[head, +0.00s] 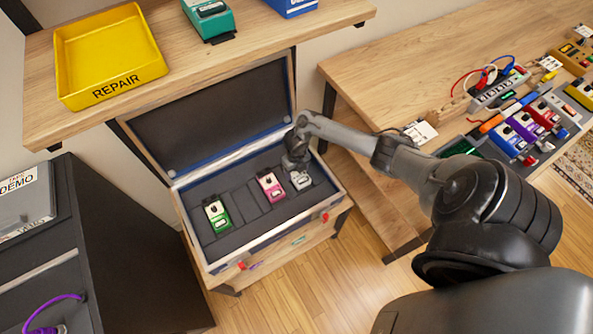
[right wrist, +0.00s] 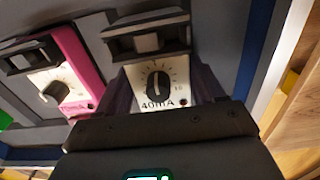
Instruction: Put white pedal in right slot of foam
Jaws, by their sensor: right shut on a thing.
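The white pedal (head: 301,181) is at the right end of the dark foam (head: 240,200) in an open case. In the right wrist view the white pedal (right wrist: 158,88) shows a black knob and "40mA" on its face. My right gripper (head: 297,160) reaches down over it from above, with its dark fingers (right wrist: 165,92) on either side, shut on it. The pedal appears in or just over the right slot; its depth is hard to tell. My left gripper is out of view.
A pink pedal (head: 270,187) and a green pedal (head: 217,215) sit in the foam to the left, with an empty slot between them. The raised case lid (head: 215,115) stands behind. A shelf with a yellow REPAIR tray (head: 108,55) overhangs; a cluttered workbench (head: 400,75) is right.

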